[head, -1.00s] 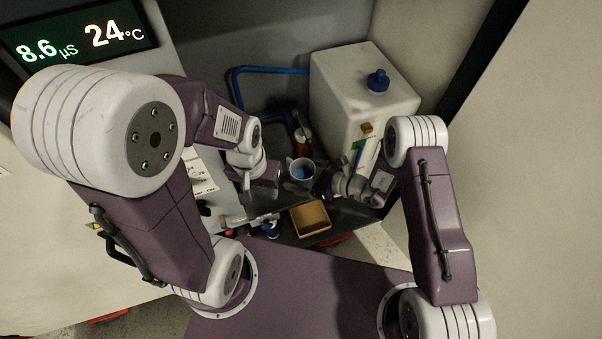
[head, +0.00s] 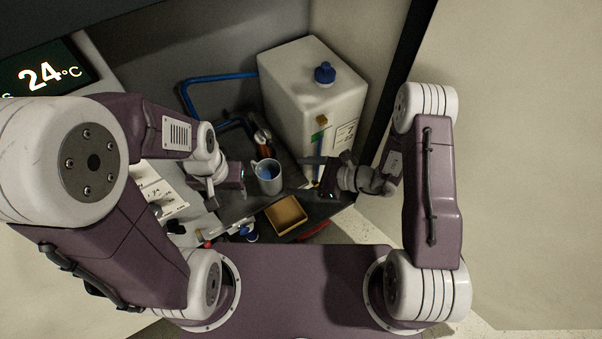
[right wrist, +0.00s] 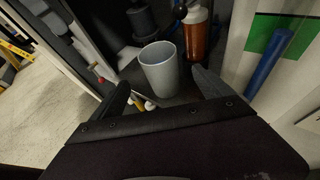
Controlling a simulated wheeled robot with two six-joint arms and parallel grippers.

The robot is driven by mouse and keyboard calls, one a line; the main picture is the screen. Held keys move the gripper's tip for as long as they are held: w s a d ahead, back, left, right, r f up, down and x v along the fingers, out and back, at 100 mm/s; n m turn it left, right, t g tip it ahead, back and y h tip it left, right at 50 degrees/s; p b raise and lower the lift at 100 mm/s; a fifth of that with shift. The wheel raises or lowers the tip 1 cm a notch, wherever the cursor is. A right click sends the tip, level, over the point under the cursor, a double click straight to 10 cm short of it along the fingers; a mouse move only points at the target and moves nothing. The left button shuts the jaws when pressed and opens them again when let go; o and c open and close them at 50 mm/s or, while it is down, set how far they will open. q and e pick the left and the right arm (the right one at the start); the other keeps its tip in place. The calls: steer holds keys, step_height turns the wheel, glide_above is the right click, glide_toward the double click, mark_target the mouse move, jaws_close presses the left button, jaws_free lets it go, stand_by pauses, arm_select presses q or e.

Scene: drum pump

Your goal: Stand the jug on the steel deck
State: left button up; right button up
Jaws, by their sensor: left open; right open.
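The jug (head: 268,178) is a pale grey open vessel with a blue interior in the head view. It looks upright on the dark deck (head: 238,209); its base contact is hard to make out. The jug also shows in the right wrist view (right wrist: 160,72), upright beyond the fingers. My left gripper (head: 245,178) is open close to the jug's left side; I cannot tell if it touches. My right gripper (head: 324,178) is open and empty to the right of the jug, with a clear gap. Its fingers show in the right wrist view (right wrist: 160,92).
A white tank (head: 312,95) with a blue cap stands behind to the right. An amber cylinder (head: 262,138) stands behind the jug and also shows in the right wrist view (right wrist: 195,38). A tan tray (head: 286,216) is in front. A blue hose (head: 205,80) runs behind.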

steer(key=shift+d+r, duration=0.1)
steer(key=shift+d, duration=0.05)
steer(key=s+d+r+n+g+h, duration=0.2)
steer(key=s+r+n+g, duration=0.15)
steer(key=s+n, duration=0.25)
steer(key=s+d+r+n+g+h, duration=0.25)
steer(key=s+n+g, duration=0.2)
steer(key=s, duration=0.25)
steer(key=w+d+r+n+t+h, duration=0.1)
steer(key=d+r+n+t+h, duration=0.1)
steer(key=d+n+h, duration=0.2)
steer(key=w+d+r+n+t+h, duration=0.1)
steer(key=d+n+t+h, duration=0.2)
steer(key=d+n, duration=0.4)
steer(key=d+h, duration=0.1)
steer(key=d, duration=0.1)
steer(key=shift+w+d+r, duration=0.2)
steer(key=shift+d+r, duration=0.2)
